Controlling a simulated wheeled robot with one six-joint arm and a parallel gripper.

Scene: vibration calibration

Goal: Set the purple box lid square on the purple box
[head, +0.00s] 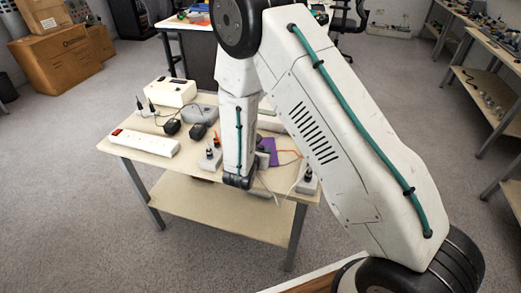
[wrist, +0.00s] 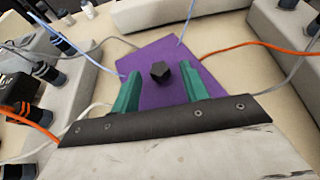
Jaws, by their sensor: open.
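A flat purple panel with a dark faceted knob (wrist: 160,72), which looks like the purple box lid (wrist: 150,54), lies below my gripper in the wrist view. A patch of purple (head: 269,146) also shows in the head view beside my arm, on the table. My gripper (wrist: 160,69) is open, with one green finger on each side of the knob. I cannot tell whether the fingers touch it. The near part of the lid is hidden by my gripper. I cannot make out the purple box separately, nor whether it is under the lid.
The table (head: 135,155) holds a white power strip (head: 145,143), a white device (head: 170,92) and black adapters. Grey blocks with dark knobs (wrist: 58,75) stand left of the lid. An orange cable (wrist: 262,46) and pale cables run close around it. Cardboard boxes (head: 62,58) stand on the floor.

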